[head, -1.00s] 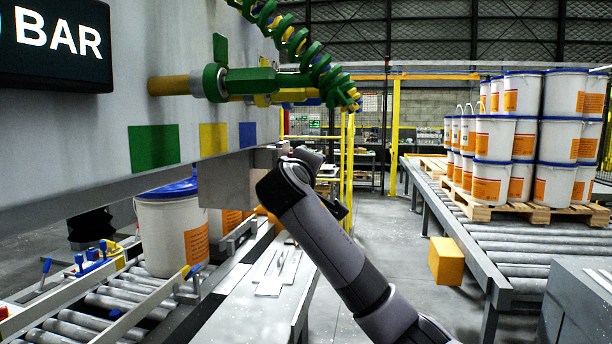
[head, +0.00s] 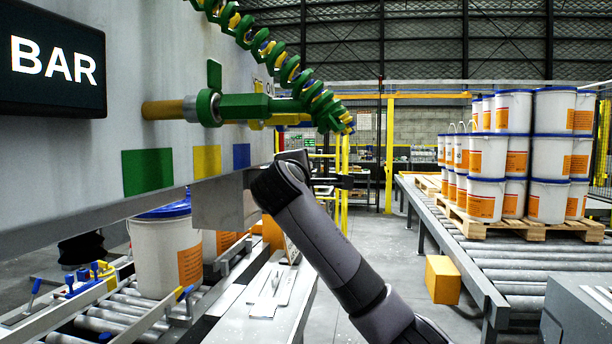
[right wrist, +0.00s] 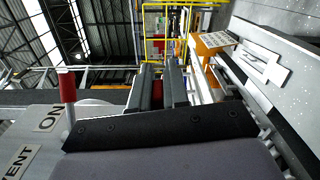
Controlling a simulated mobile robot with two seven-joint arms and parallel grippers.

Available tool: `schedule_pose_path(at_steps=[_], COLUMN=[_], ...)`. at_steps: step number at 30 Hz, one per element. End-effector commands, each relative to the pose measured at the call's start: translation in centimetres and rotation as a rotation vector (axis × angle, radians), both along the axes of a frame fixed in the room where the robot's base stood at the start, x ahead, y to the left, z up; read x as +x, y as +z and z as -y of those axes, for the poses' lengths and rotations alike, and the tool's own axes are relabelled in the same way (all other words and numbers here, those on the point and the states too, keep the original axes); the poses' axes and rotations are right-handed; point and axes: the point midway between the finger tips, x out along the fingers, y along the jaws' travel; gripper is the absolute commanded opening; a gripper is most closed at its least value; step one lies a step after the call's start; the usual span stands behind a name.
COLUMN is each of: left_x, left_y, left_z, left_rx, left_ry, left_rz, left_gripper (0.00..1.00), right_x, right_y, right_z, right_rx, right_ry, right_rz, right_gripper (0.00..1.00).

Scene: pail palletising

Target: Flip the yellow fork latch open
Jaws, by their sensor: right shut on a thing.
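A yellow piece (head: 283,119), which looks like the fork latch, sits at the hose end of the green coupling (head: 246,107) on the grey cabinet; its fork shape and position are hard to make out. My right arm comes in from the lower right, its wrist below the coupling. My left gripper is not in view.
A red handle (right wrist: 67,87) stands by an "ON" label in the right wrist view. A green and yellow segmented hose (head: 290,70) arcs above my arm. A white pail (head: 165,255) stands on the left rollers. Stacked pails (head: 500,150) stand on a pallet at right.

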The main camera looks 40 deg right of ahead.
Motion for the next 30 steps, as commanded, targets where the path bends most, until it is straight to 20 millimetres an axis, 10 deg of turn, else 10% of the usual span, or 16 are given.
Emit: schedule_pose_path(at_steps=[12, 15, 30], left_x=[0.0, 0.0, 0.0], left_y=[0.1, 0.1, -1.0], left_z=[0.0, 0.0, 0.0], left_rx=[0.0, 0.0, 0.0], left_ry=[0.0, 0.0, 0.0], left_rz=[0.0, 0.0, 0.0], left_gripper=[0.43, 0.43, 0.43], right_x=[0.0, 0.0, -1.4], right_y=[0.6, 0.5, 0.1], right_z=[-0.1, -0.1, -1.9], right_rx=[-0.01, -0.009, -0.007], right_ry=[0.006, 0.005, 0.006], right_rz=[0.006, 0.005, 0.002], right_gripper=[0.0, 0.38, 0.38])
